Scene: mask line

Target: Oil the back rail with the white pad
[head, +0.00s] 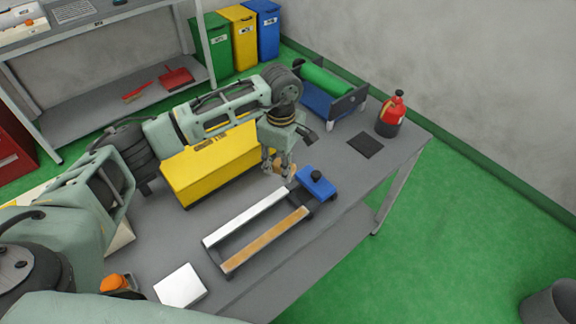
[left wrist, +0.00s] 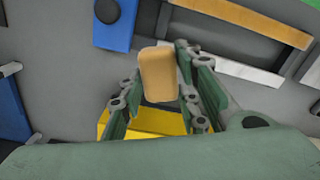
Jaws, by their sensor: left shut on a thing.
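My left gripper (head: 280,168) is shut on a tan-orange block (head: 284,168), held near the far end of the rails. In the left wrist view the block (left wrist: 158,74) sits between the two fingers (left wrist: 160,85). Two parallel rails lie on the grey table: a clean silver one (head: 245,216) nearer the yellow box and an orange-brown one (head: 265,240) nearer the front edge. A blue carriage (head: 316,184) with a black knob is at their far end. A flat white square (head: 181,287) lies near the front left. My right gripper is not in view.
A long yellow box (head: 215,165) stands behind the rails, under my left arm. A blue stand with a green roller (head: 330,80), a red bottle (head: 392,117) and a black mat (head: 366,144) are at the far end. An orange item (head: 114,283) lies near the white square.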

